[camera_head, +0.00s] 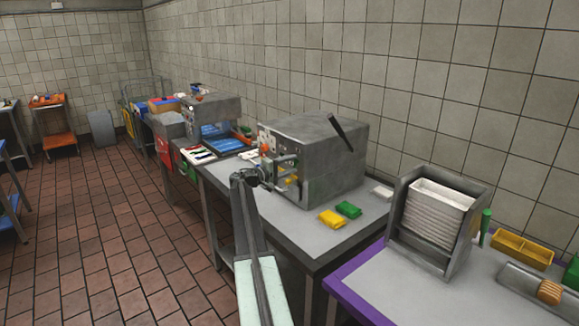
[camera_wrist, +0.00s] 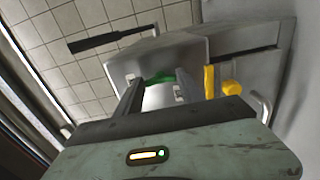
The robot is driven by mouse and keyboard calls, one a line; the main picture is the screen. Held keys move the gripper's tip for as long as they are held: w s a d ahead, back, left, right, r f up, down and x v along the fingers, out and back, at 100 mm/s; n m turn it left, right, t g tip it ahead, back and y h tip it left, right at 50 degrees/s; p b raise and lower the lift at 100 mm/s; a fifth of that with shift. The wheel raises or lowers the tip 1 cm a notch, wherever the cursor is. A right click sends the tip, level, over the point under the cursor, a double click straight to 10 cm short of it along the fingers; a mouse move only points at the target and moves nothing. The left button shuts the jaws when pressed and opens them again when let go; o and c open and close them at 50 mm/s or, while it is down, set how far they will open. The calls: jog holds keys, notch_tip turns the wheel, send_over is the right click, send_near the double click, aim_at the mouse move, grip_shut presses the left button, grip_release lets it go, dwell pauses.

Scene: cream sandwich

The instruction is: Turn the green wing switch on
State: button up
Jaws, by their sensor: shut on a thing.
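The green wing switch (camera_wrist: 160,77) shows in the wrist view on the front of a grey metal machine (camera_head: 318,152). My gripper (camera_wrist: 160,88) is at that front, with its two fingers on either side of the green switch and shut on it. The fingers cover part of the switch, so its exact angle is hard to tell. In the head view my gripper (camera_head: 284,166) reaches the machine's front from the left, and the green switch cannot be made out there.
A yellow switch (camera_wrist: 209,81) and a yellow knob (camera_wrist: 232,88) sit right of the green one. A black lever (camera_head: 341,132) sticks up from the machine. Yellow (camera_head: 332,219) and green (camera_head: 348,209) blocks lie on the table before it. A tray rack (camera_head: 402,222) stands at right.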

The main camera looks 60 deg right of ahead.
dwell(0.4)
jog(key=o, duration=1.4)
jog(key=shift+c, duration=0.2)
jog(key=v, duration=0.7)
jog(key=shift+w+a, duration=0.15)
jog(key=shift+a, duration=0.2)
